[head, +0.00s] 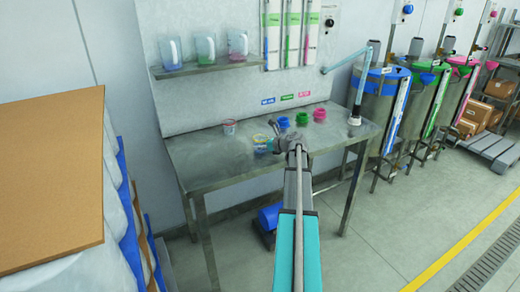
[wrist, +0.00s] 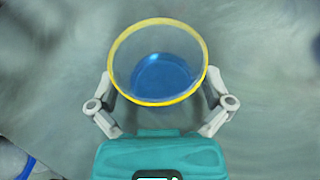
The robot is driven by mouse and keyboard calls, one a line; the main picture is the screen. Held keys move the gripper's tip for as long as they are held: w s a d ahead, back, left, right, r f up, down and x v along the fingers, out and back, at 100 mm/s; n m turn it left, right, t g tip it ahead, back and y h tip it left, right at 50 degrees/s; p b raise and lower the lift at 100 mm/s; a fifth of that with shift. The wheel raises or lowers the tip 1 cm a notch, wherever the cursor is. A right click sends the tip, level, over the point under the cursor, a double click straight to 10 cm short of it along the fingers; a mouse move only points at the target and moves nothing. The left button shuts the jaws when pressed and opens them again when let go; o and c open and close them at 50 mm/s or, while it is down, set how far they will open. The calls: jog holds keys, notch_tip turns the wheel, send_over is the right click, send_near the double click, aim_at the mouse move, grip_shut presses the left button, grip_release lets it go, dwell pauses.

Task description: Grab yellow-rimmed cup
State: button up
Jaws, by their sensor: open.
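The yellow-rimmed cup (head: 262,145) stands on the steel table, just left of my gripper (head: 277,146). In the wrist view the clear cup (wrist: 158,35) is seen from above, with a yellow rim and a blue bottom or contents. My gripper (wrist: 161,82) is open there, with one finger on each side of the cup's near part. I cannot tell whether the fingers touch its wall. The lower part of the cup is partly hidden in the head view.
A red-rimmed cup (head: 230,127) stands left on the steel table (head: 207,163). Blue (head: 284,122), green (head: 302,119) and pink (head: 320,114) items stand behind my gripper. A shelf (head: 205,69) with jugs hangs above. The table's left part is clear.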

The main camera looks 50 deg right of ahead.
aim_at(256, 137)
jog(key=shift+w+f, duration=0.25)
jog(key=shift+w, duration=0.4)
jog(key=shift+c, duration=0.3)
jog(key=c, duration=0.9)
jog(key=shift+r, duration=0.4)
jog(key=shift+c, duration=0.2)
jog(key=shift+s+r+p, duration=0.1)
jog(key=shift+r+p, duration=1.3)
jog(key=shift+p, duration=0.25)
jog(key=s+d+r+p, duration=0.2)
jog(key=s+r+p, duration=0.2)
jog(key=r+p, duration=0.2)
jog(key=shift+s, duration=0.35)
jog(key=s+d+r+p, duration=0.3)
jog(key=s, duration=0.5)
jog(key=shift+r, duration=0.2)
jog(key=shift+d, duration=0.15)
